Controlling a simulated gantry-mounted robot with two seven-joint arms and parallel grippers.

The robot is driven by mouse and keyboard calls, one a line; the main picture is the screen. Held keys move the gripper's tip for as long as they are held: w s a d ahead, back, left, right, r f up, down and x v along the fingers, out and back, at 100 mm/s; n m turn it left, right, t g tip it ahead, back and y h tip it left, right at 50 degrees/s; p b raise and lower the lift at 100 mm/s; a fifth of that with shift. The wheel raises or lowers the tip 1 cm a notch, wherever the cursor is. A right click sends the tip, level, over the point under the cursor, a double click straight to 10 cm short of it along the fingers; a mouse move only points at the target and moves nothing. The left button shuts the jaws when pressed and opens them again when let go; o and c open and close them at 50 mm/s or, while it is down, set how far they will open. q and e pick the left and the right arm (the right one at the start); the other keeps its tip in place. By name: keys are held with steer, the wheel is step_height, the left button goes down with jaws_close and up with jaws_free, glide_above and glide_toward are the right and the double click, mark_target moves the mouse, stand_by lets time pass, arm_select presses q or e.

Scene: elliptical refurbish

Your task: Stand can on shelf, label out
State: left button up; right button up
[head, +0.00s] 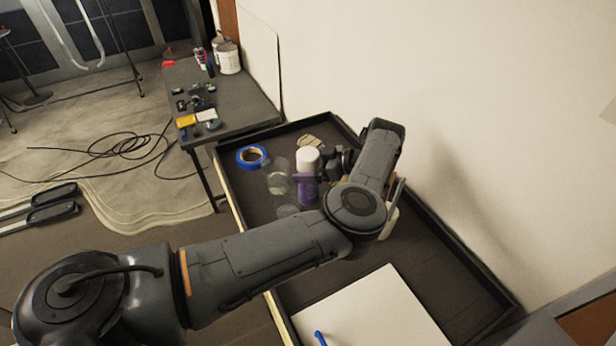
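A can-like container with a white top (307,158) and a purple lower part (305,190) stands upright in the black-rimmed tray-like shelf (228,185). I cannot read a label on it. My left arm reaches across from the lower left and bends back at the wrist. My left gripper (325,164) points left and is right beside the container, at its right side. The fingertips are small and partly hidden, so I cannot tell whether they grip it. My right gripper is not in view.
A blue tape roll (252,157), clear jars (277,182) and a tan piece (311,141) lie close around the container. A white board (370,310) with a blue marker (320,338) covers the near end. A dark side table (240,105) stands behind; the wall (450,110) borders the right.

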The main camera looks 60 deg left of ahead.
arm_select(q)
steer(key=c, duration=1.7)
steer(key=shift+r, duration=0.1)
jaws_close()
